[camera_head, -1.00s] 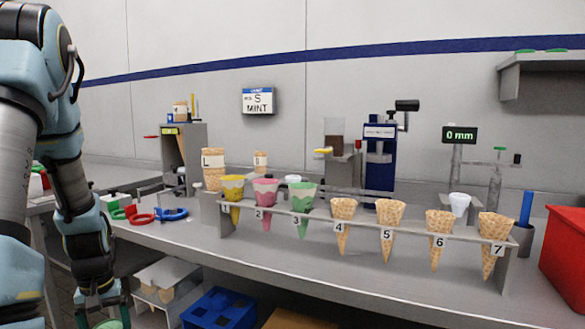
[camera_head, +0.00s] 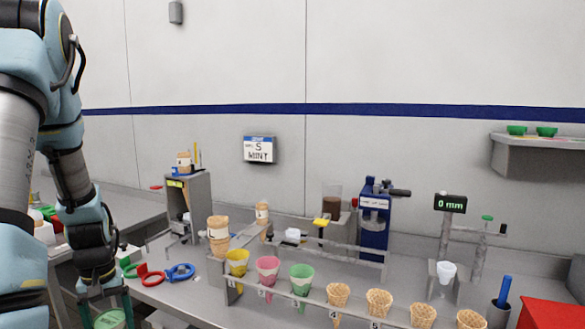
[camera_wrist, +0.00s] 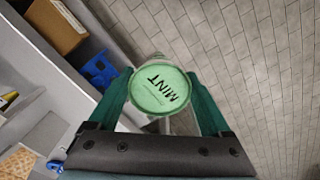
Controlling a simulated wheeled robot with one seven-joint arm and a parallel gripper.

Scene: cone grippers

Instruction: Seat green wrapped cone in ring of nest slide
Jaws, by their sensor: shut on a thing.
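A green wrapped cone (camera_head: 301,285) stands point down in the third place of the cone rack (camera_head: 228,285), beside the pink wrapped cone. My gripper, at the lower left of the head view (camera_head: 108,318) and in the wrist view (camera_wrist: 165,95), is shut on a round tub with a pale green top (camera_wrist: 160,90) lettered MINT. The green top also shows at the bottom edge of the head view (camera_head: 110,318). The gripper is off to the left of the rack, apart from the green cone. I cannot tell which fixture is the nest slide or see its ring clearly.
Yellow (camera_head: 237,262) and pink (camera_head: 267,270) wrapped cones and several bare cones share the rack. Red (camera_head: 150,276) and blue (camera_head: 180,272) rings lie left of it. A blue press (camera_head: 374,220) stands behind. A red bin (camera_head: 550,313) is at lower right.

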